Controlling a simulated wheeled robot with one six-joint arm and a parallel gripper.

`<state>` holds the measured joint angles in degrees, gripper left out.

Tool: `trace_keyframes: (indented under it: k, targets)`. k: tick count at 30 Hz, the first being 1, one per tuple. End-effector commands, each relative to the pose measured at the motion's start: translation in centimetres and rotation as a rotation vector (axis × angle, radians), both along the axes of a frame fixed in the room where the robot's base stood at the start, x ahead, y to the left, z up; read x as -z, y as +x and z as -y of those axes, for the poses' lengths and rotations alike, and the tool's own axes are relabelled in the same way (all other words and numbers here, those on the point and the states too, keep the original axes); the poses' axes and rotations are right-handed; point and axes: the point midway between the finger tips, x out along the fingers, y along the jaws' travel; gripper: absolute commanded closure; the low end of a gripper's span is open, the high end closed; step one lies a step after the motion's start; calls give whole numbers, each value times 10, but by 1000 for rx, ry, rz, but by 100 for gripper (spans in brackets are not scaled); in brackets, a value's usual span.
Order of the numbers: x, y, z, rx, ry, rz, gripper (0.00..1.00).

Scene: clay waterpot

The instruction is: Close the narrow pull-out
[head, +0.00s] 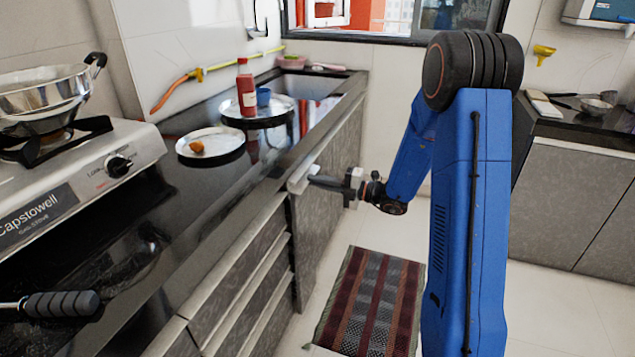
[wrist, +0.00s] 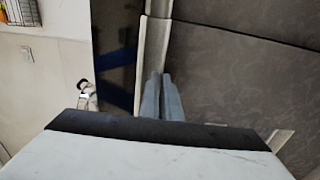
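The narrow pull-out (head: 304,218) seems to be the tall grey front under the counter, right of the drawer stack, with a pale grip strip along its top. I cannot tell how far it stands out. My gripper (head: 312,181) is at this strip's near end, fingers pointing left. In the wrist view the two fingers of my gripper (wrist: 161,76) lie close together, their tips at the pale strip (wrist: 154,45). They look shut, with nothing visible between them. Whether the tips touch the strip is unclear.
Grey drawers (head: 245,285) are left of the pull-out. The black counter (head: 215,185) above holds plates, a red bottle (head: 246,88) and a stove (head: 70,180). A striped mat (head: 370,300) lies on the floor. Another cabinet (head: 575,195) stands at right, with open floor between.

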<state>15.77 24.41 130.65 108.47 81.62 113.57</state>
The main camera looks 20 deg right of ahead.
Motion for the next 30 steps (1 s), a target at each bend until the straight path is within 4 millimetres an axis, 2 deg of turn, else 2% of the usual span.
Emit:
trace_keyframes:
  k: [13,24,27,30]
  targets:
    - [1,22,-30,-1,-1,-2,100]
    - [0,25,-33,1,-1,-1,100]
    - [0,25,-33,1,-1,-1,77]
    - [0,25,-33,0,-1,-1,77]
